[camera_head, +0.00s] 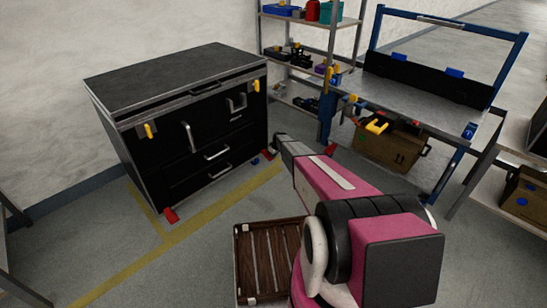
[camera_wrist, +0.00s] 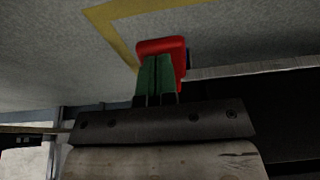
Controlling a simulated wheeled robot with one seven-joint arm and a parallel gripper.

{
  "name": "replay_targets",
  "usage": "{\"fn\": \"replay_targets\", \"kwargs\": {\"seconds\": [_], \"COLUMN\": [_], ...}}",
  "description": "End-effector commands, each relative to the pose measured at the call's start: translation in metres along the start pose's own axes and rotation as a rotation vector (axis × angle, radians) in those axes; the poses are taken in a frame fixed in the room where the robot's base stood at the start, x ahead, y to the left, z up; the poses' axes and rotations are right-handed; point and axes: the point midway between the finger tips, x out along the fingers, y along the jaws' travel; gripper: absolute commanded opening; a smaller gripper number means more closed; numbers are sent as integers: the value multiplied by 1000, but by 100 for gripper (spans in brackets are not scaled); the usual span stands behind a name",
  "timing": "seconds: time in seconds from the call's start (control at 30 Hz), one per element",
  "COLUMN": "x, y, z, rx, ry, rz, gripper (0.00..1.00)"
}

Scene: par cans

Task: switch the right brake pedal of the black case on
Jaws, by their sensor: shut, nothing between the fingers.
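The black case (camera_head: 175,75) stands on the floor at the left, with silver handles and yellow latches on its front. Its left brake pedal (camera_head: 170,215) is red and sits low at the near front corner. Its right brake pedal (camera_head: 269,153) is red and low at the other front corner, partly hidden near my gripper (camera_head: 278,138). In the wrist view my green fingers (camera_wrist: 157,80) are shut and empty, their tips at the red pedal (camera_wrist: 162,46). They overlap its lower edge; I cannot tell whether they touch it.
A slatted brown crate (camera_head: 242,262) lies on the floor beside my arm. A metal workbench (camera_head: 425,95) with a cardboard box (camera_head: 392,147) beneath it stands right of the case. Shelves (camera_head: 310,22) stand behind. Yellow tape (camera_head: 185,232) marks the open floor in front.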

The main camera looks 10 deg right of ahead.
Motion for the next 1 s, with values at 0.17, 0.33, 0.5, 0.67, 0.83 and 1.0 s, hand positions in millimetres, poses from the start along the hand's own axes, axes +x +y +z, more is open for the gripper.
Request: {"fn": "replay_targets", "kwargs": {"seconds": [0.17,0.33,0.5,0.67,0.83,1.0], "x": [-28,-62,-95,-115,-121,-120], "y": [-9,-10,-9,-8,-8,-7], "z": [-5,7,20,26,28,28], "rx": [0,1,2,1,0,0], "ry": [0,1,0,1,0,0], "rz": [0,1,0,1,0,0], "gripper": [0,0,0,0,0,0]}}
